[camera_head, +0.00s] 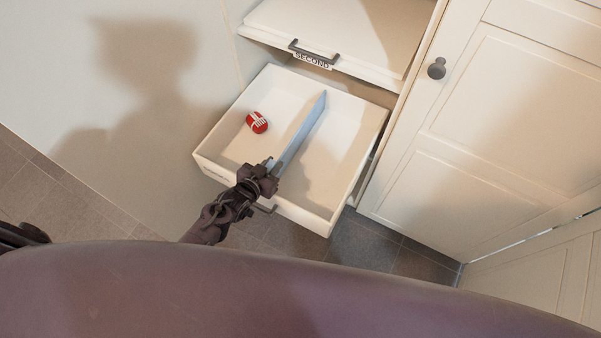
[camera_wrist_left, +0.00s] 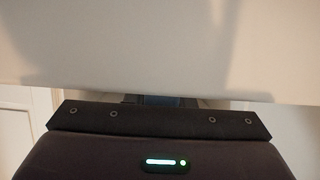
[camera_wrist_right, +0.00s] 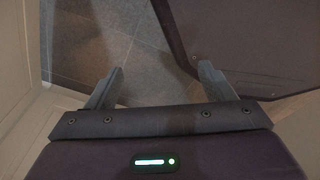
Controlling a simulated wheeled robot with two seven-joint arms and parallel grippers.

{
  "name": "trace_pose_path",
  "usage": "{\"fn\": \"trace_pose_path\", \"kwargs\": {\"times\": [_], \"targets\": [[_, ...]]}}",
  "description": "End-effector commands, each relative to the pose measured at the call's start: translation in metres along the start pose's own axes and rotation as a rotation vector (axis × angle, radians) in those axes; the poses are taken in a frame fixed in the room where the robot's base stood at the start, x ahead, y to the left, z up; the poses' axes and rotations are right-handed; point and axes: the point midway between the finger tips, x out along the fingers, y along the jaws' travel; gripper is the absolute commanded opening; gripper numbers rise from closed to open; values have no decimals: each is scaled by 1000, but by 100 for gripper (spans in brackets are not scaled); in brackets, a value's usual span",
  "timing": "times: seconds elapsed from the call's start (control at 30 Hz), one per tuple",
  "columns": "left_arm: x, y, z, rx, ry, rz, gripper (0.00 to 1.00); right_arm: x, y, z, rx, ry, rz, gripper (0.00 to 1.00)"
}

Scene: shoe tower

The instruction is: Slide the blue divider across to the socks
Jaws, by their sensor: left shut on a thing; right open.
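The blue divider (camera_head: 306,126) is a thin light-blue panel standing in the open white drawer (camera_head: 372,148), running from the front edge toward the back. The red-and-white socks (camera_head: 257,122) lie as a small bundle on the drawer floor, left of the divider and apart from it. My left gripper (camera_head: 270,168) is shut on the divider's near end, above the drawer front. In the left wrist view a pale surface hides most of the fingers and the grip. My right gripper (camera_wrist_right: 155,92) is open and empty in the right wrist view, over dark floor tiles.
A closed upper drawer labelled SECOND (camera_head: 312,60) sits above and behind the open drawer. A cabinet door with a round knob (camera_head: 437,68) stands to the right. A plain wall (camera_head: 130,110) is at left. The drawer floor right of the divider is empty.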

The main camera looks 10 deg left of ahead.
Motion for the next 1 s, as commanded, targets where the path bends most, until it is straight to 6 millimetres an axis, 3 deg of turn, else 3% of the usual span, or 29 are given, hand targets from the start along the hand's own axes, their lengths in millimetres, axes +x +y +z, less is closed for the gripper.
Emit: {"fn": "trace_pose_path", "kwargs": {"times": [0.03,0.2,0.4,0.6,0.97,1.0], "targets": [[1,-18,1,6,0,-5,0,4,-1,6,0,-7,-1,76],[1,-62,1,5,2,-5,0,10,-4,22,0,-28,-4,76],[1,-93,0,3,3,-4,0,17,-4,21,0,-27,-4,76],[1,-106,-1,1,3,-2,0,19,-2,13,0,-15,-3,76],[1,-107,-1,0,4,-2,0,18,-2,12,0,-13,-2,76],[1,-107,-1,0,4,-2,24,18,-2,12,0,-13,-2,76]]}}
